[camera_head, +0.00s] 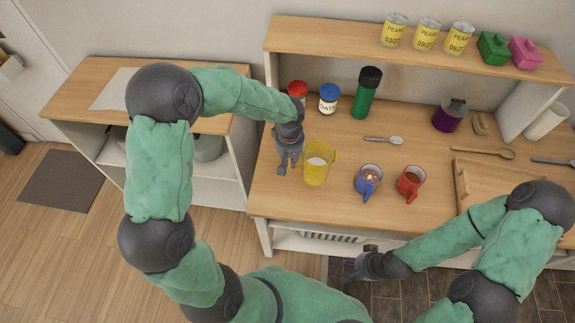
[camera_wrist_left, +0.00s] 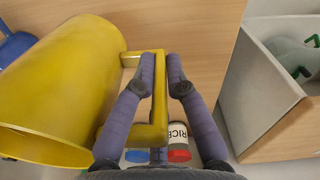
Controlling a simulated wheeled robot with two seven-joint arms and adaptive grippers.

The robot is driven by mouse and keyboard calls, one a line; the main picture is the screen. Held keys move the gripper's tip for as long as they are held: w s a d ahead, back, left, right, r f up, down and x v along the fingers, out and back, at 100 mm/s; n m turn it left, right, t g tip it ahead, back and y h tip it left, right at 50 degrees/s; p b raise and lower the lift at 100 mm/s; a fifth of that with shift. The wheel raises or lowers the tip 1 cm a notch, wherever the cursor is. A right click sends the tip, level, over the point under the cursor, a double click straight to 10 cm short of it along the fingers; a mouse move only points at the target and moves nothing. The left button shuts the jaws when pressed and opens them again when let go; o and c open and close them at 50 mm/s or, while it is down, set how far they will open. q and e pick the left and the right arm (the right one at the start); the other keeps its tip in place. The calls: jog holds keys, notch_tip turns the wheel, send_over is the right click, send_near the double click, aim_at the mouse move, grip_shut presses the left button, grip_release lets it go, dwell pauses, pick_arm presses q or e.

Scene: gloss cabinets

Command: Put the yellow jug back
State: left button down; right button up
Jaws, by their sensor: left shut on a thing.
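The yellow jug (camera_head: 316,172) is at the left part of the wooden counter, with its open top up and something whitish inside. It fills the left of the left wrist view (camera_wrist_left: 62,85). My left gripper (camera_head: 287,165) is at the jug's left side. In the left wrist view its fingers (camera_wrist_left: 178,80) are shut on the jug's squared yellow handle (camera_wrist_left: 159,100). I cannot tell whether the jug's base touches the counter. My right gripper (camera_head: 352,263) hangs in front of the counter's front edge, away from the objects; its finger gap is unclear.
Blue (camera_head: 368,180) and red (camera_head: 410,181) mugs stand right of the jug. Behind are a red-lidded jar (camera_head: 297,90), a blue-lidded jar (camera_head: 328,99) and a green bottle (camera_head: 366,95). A raised shelf (camera_head: 330,36) spans the back. A lower side cabinet (camera_head: 85,100) stands left.

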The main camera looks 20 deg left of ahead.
pick_arm(q)
jog(key=w+f, duration=0.1)
jog(key=f, duration=0.1)
jog(key=w+a+f+b, duration=0.1)
jog(key=f, duration=0.2)
jog(key=w+a+f+b, duration=0.1)
jog(key=f, duration=0.1)
jog(key=shift+a+f, duration=0.15)
jog(key=shift+f, duration=0.1)
jog(key=shift+r, duration=0.1)
jog(key=shift+f, duration=0.2)
jog(key=c, duration=1.3)
grip_release()
jog(key=shift+s, duration=0.1)
jog(key=shift+r, duration=0.15)
